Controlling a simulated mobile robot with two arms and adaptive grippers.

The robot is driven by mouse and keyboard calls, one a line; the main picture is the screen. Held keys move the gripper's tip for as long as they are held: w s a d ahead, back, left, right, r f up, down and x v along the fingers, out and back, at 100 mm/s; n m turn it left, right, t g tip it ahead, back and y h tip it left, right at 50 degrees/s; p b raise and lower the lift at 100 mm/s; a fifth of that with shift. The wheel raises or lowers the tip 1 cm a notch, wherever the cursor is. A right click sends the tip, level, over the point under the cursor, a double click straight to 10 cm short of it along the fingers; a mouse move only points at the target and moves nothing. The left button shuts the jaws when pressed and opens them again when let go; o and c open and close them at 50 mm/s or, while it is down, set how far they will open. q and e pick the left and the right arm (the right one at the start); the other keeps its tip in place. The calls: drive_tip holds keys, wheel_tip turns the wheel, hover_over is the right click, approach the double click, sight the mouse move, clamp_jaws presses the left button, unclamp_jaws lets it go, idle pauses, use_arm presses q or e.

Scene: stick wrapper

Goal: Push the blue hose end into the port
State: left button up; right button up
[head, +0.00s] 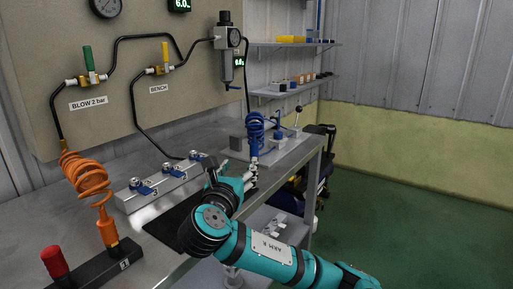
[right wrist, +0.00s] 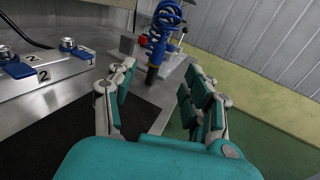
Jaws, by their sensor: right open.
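The blue coiled hose (head: 255,135) hangs down over the far part of the bench; it also shows in the right wrist view (right wrist: 160,38). Its dark end with a brownish band (right wrist: 152,73) points down. My right gripper (right wrist: 160,84) is open, its two fingers apart on either side of the hose end in the picture; I cannot tell how far ahead the end lies. In the head view my right gripper (head: 248,180) is just below the hose and partly hidden by its own wrist. A metal manifold (head: 128,203) with numbered blue-handled valves lies left of it. My left gripper is out of view.
An orange coiled hose (head: 88,178) stands at the left, its end at a dark block (head: 92,268) beside a red knob (head: 54,261). A dark mat (right wrist: 65,135) lies on the bench. Shelves (head: 290,88) hang behind; open green floor (head: 400,205) is at the right.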

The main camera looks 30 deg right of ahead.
drive_tip(key=b, duration=0.2)
approach(253, 145)
drive_tip(key=x, duration=0.5)
drive_tip(key=shift+r, duration=0.35)
drive_tip(key=x, duration=0.1)
drive_tip(key=b+x, duration=0.1)
drive_tip(key=x, duration=0.2)
drive_tip(key=shift+w+d+f, duration=0.1)
drive_tip(key=shift+d+f, duration=0.05)
drive_tip(key=shift+f, duration=0.2)
drive_tip(key=shift+w+d, duration=0.25)
drive_tip(key=shift+w, duration=0.05)
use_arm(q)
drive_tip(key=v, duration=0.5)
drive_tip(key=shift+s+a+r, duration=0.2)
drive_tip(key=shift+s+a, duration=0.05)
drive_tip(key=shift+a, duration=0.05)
use_arm(e)
drive_tip(key=shift+r, duration=0.1)
clamp_jaws()
